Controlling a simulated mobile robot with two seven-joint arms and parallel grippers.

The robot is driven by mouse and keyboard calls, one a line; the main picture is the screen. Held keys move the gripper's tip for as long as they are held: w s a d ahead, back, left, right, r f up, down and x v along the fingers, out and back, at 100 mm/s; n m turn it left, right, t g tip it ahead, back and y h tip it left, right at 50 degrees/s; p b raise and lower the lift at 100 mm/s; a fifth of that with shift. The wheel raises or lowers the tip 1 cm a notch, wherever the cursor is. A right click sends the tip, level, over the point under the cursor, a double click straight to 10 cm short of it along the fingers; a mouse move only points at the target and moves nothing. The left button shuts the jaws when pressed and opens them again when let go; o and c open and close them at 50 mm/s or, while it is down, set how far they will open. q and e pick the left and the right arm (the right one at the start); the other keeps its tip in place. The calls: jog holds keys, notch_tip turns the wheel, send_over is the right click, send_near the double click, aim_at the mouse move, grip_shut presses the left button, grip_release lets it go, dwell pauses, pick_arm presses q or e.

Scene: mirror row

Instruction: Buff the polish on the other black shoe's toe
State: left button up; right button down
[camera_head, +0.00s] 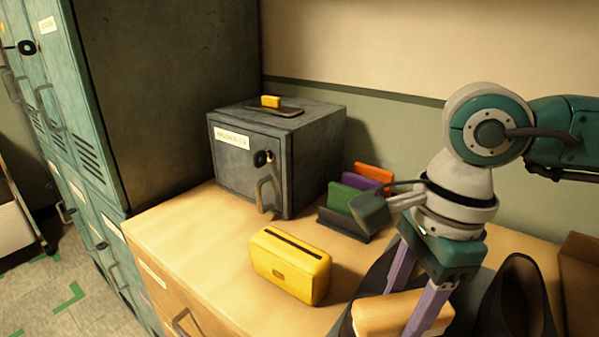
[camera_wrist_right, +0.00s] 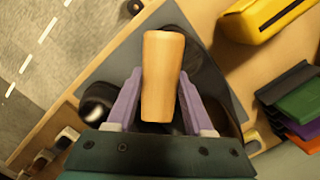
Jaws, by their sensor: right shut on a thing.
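My right gripper (camera_head: 415,312) has its purple fingers shut on a tan wooden brush handle (camera_head: 388,315). In the right wrist view the handle (camera_wrist_right: 162,80) stands between the fingers, over a dark grey mat (camera_wrist_right: 110,70). A black shoe (camera_head: 522,300) shows to the right of the gripper in the head view, with its opening upward. A glossy black rounded shape (camera_wrist_right: 97,100), perhaps a shoe toe, lies left of the fingers in the wrist view. The handle hides what is beneath it, so contact with a shoe cannot be told. My left gripper is not in view.
A yellow slotted box (camera_head: 290,265) stands left of the gripper. Behind are a rack (camera_head: 343,222) of coloured cards and a grey metal lockbox (camera_head: 235,160). A brown box (camera_head: 580,280) stands far right. The wooden top (camera_head: 185,235) is clear at front left.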

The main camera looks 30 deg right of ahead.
jog(key=shift+w+a+b, duration=0.25)
jog(key=shift+w+b, duration=0.15)
jog(key=shift+w, duration=0.35)
jog(key=shift+w+a+b, duration=0.25)
jog(key=shift+w+b, duration=0.15)
jog(key=shift+w, duration=0.3)
jog(key=w+b, duration=0.1)
jog(key=w+a+b, duration=0.1)
jog(key=shift+w+f, duration=0.15)
jog(key=shift+w, duration=0.25)
jog(key=shift+w+a+b, duration=0.15)
jog(key=shift+w+b, duration=0.15)
jog(key=shift+w, duration=0.15)
jog(key=shift+w+d+b, duration=0.15)
jog(key=shift+d+b, duration=0.25)
jog(key=shift+d, duration=0.15)
jog(key=shift+s+d+p, duration=0.25)
jog(key=shift+s+p, duration=0.1)
jog(key=shift+s, duration=0.2)
jog(key=shift+s+d+p, duration=0.25)
jog(key=shift+s, duration=0.55)
jog(key=shift+s+d+p, duration=0.2)
jog(key=shift+s+d, duration=0.05)
jog(key=shift+s, duration=0.55)
jog(key=shift+s+d+r+p, duration=0.1)
jog(key=shift+s+d+p, duration=0.15)
jog(key=shift+s, duration=0.6)
jog(key=shift+s+d+r+p, duration=0.1)
jog(key=shift+s+d, duration=0.2)
jog(key=shift+s, duration=0.5)
